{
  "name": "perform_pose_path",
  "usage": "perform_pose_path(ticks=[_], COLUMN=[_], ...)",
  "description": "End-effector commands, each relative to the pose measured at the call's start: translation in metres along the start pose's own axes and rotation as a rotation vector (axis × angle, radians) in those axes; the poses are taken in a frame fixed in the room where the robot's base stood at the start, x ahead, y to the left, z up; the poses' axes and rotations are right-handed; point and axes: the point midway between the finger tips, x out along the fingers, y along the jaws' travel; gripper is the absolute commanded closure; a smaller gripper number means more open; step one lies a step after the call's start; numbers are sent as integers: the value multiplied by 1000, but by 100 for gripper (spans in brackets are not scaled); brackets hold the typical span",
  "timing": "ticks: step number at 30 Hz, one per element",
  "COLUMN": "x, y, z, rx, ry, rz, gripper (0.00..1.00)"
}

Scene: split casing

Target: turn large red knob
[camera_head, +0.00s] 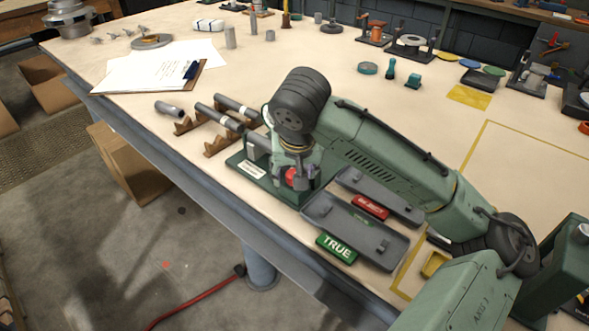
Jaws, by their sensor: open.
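The large red knob (291,178) sits on the green fixture (268,188) near the table's front edge. It is small in the view and partly covered by my gripper. My gripper (293,182) points down at the end of the green arm, right at the knob. Its fingers appear open around or just beside the knob; whether they touch it I cannot tell. A pale label (251,170) shows on the fixture's left end.
Grey trays (352,228) lie right of the fixture, with a green TRUE block (337,248) and a red block (370,207). Metal cylinders on brown stands (222,143) lie to the left. A clipboard (150,78) lies farther left. The table middle behind my arm is mostly clear.

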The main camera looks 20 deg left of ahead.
Motion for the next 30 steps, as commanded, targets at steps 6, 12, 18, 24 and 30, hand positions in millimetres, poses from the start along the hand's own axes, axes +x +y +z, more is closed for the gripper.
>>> perform_pose_path(ticks=[6,12,18,24,30], x=[0,0,0,0,-1], y=[0,0,0,0,0], z=[0,0,0,0,0], rx=[0,0,0,0,14], ry=[0,0,0,0,0], rz=[0,-1,0,0,5], gripper=[57,71,84,97,97])
